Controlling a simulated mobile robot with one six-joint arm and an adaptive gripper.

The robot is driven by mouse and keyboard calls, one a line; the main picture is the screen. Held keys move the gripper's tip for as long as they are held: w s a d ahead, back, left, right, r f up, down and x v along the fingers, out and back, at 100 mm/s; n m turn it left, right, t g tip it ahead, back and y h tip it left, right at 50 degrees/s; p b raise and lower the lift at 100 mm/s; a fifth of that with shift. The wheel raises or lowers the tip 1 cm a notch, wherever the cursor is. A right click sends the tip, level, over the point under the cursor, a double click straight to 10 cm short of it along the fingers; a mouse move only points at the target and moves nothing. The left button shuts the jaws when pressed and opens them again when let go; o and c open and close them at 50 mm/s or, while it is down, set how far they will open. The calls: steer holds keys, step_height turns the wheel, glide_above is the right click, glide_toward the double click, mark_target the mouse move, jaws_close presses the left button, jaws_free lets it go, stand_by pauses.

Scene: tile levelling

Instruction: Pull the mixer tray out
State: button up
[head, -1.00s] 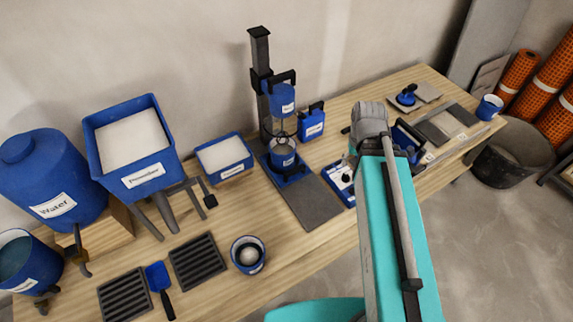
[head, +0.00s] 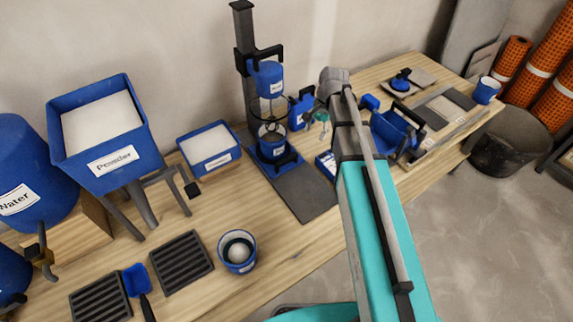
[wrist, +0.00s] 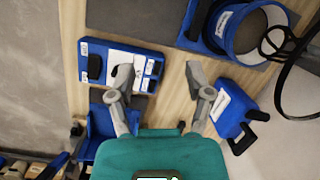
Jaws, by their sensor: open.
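The mixer (head: 266,78) stands at the back of the bench, with a labelled blue bucket (head: 272,140) under its whisk. The blue mixer tray (head: 279,158) is beneath the bucket, with a black handle (head: 287,160) at its front. In the wrist view the tray (wrist: 214,48) and its dark handle (wrist: 196,20) show at the top, beside the bucket (wrist: 245,28). My gripper (wrist: 160,74) is open and empty, apart from the tray. In the head view my gripper (head: 318,122) is right of the mixer, partly hidden by my arm.
A dark mat (head: 306,194) lies clear before the mixer. A powder bin (head: 209,150) stands left; a blue carrier (head: 394,133) stands right.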

mark_target(286, 158)
steer(key=w+a+f+m+g+y+b, duration=0.1)
steer(key=w+a+f+m+b, duration=0.2)
steer(key=w+a+f+b, duration=0.2)
steer(key=shift+w+f+m, duration=0.2)
steer(key=shift+w+m, duration=0.2)
steer(key=shift+w, duration=0.55)
steer(key=shift+f, duration=0.15)
steer(key=b+x, duration=1.2)
steer(key=x, duration=0.1)
steer(key=shift+a+f+b, duration=0.1)
steer(key=shift+f+b, duration=0.1)
steer(key=shift+b, duration=0.15)
jaws_close()
